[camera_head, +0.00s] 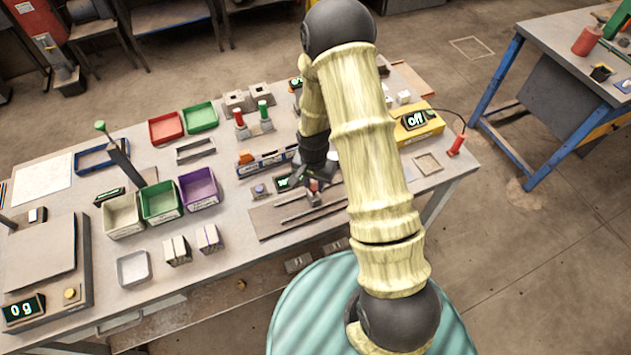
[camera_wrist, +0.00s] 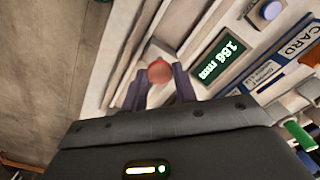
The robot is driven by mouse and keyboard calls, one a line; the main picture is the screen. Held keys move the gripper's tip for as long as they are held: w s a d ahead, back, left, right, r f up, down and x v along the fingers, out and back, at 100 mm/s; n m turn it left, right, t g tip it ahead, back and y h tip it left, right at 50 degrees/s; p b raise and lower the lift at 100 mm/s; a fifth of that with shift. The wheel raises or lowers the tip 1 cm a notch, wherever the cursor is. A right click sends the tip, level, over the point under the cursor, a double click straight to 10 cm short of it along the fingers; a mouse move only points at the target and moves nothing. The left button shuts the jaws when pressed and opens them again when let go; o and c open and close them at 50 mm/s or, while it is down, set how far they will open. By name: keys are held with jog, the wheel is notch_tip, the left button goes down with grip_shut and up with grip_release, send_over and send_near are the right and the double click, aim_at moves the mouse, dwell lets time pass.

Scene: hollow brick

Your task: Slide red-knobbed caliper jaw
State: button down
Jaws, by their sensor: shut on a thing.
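The caliper (camera_head: 270,224) is a flat board with long parallel rails near the front edge of the table. Its red knob (camera_wrist: 158,72) sits between the two fingers of my gripper (camera_wrist: 158,82), which is shut on it. In the head view my gripper (camera_head: 316,181) is low over the caliper, and my arm hides the caliper's right part. A green display (camera_wrist: 219,60) beside the rails seems to read 186 mm. A round blue-grey button (camera_wrist: 270,10) is near the display.
Green and purple bins (camera_head: 199,190) stand left of the caliper. A shelf of labelled cards (camera_head: 266,164) is just behind it. A yellow box reading "off" (camera_head: 420,126) is at the right. A scale showing 0 g (camera_head: 22,308) is at far left.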

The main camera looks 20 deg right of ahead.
jog(key=shift+a, duration=0.2)
jog(key=c, duration=1.1)
grip_release()
notch_tip(320, 180, up, 17)
jog(key=b, duration=0.3)
jog(key=shift+r, duration=0.2)
